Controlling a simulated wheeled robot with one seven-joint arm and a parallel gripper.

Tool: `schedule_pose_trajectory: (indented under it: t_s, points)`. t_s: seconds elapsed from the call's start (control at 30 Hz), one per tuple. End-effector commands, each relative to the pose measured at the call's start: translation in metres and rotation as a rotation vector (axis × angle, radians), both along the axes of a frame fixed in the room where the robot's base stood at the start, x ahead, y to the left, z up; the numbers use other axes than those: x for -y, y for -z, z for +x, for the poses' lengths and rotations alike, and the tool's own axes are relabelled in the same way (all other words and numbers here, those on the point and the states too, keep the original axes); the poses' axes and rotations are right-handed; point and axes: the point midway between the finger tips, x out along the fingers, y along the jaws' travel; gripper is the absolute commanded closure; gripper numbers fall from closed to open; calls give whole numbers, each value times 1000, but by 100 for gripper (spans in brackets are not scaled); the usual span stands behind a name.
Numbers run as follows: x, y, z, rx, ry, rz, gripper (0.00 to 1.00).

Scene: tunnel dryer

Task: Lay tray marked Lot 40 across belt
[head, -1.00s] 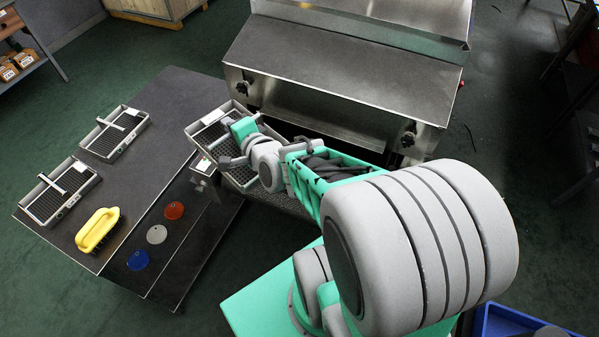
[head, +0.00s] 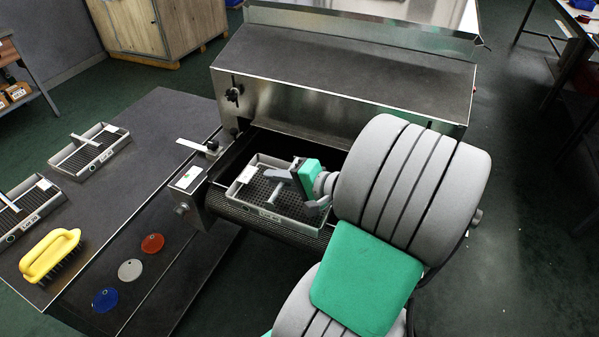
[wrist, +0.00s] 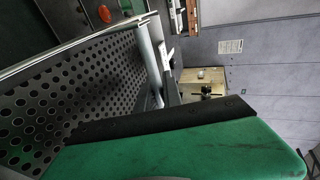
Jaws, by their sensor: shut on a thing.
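A grey wire-mesh tray (head: 268,214) with a raised middle bar is over the dark mesh belt (head: 236,212) at the dryer mouth. It looks level, with its length running across the belt. Whether it touches the belt I cannot tell. My gripper (head: 284,178) is shut on the tray's bar. In the wrist view the tray's perforated floor (wrist: 60,95) and the pale bar (wrist: 148,55) show close to my green finger. The tray's front wall carries a small marking too small to read. My gripper and arm hide its right part.
Two similar trays, one at the back (head: 88,150) and one at the left edge (head: 32,212), lie on the dark table. The steel dryer hood (head: 340,75) stands behind the belt.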

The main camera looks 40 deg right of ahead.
Motion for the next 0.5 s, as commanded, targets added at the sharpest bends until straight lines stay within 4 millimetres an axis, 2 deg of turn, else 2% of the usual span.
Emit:
schedule_pose_trajectory:
  t_s: [0.1, 0.3, 0.47, 0.5]
  points:
    - [32, 0, 20, 3, -1, -1, 100]
    - [78, 0, 47, 2, -1, -1, 100]
    - [103, 0, 61, 2, 0, -2, 100]
    - [101, 10, 60, 0, 1, 3, 100]
